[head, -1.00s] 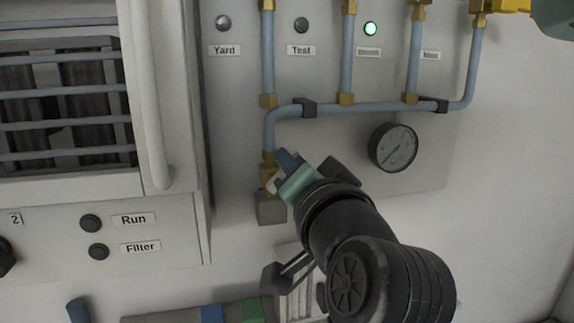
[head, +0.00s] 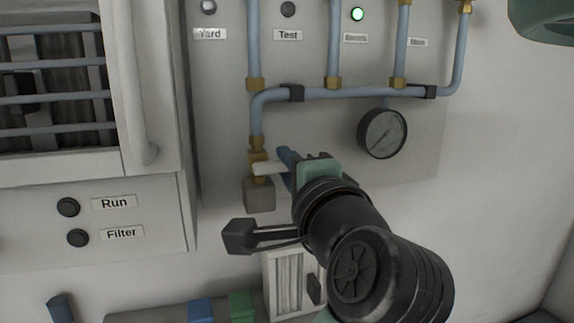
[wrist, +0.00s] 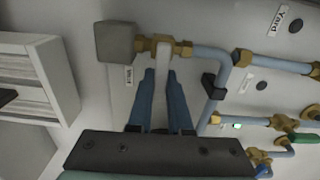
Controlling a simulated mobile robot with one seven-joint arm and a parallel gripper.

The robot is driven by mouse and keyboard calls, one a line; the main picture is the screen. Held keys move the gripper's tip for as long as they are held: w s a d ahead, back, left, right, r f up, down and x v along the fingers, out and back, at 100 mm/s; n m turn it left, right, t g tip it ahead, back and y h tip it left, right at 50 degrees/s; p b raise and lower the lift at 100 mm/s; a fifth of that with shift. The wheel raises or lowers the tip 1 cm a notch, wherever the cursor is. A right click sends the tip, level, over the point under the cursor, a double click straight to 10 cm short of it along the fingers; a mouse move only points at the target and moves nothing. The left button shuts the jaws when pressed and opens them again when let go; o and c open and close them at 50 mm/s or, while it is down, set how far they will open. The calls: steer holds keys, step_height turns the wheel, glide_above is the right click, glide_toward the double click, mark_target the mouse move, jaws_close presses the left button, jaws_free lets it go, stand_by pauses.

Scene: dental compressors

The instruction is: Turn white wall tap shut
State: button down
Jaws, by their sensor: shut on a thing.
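The white wall tap is a pale lever (head: 267,168) on a brass valve (head: 257,150), low on the left pipe just above a grey block. The lever lies roughly level, pointing right, square to the upright pipe. In the wrist view the white lever (wrist: 161,105) runs between my two blue fingers, away from the brass valve (wrist: 160,43). My gripper (head: 284,160) is shut on the lever; its fingertips also show in the wrist view (wrist: 160,74). The lever's outer end is hidden by the fingers and gripper body.
A round gauge (head: 382,133) is on the panel to the right. Blue-grey pipes (head: 350,92) run above. A cabinet with a long handle (head: 137,90) stands at left. A vent box (head: 286,280) sits below my arm. A green lamp (head: 357,14) is lit.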

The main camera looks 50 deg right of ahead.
steer(key=shift+m, duration=0.3)
steer(key=c, duration=0.8)
jaws_free()
steer(key=shift+c, duration=0.2)
steer(key=b+v, duration=0.9)
steer(key=v, duration=0.4)
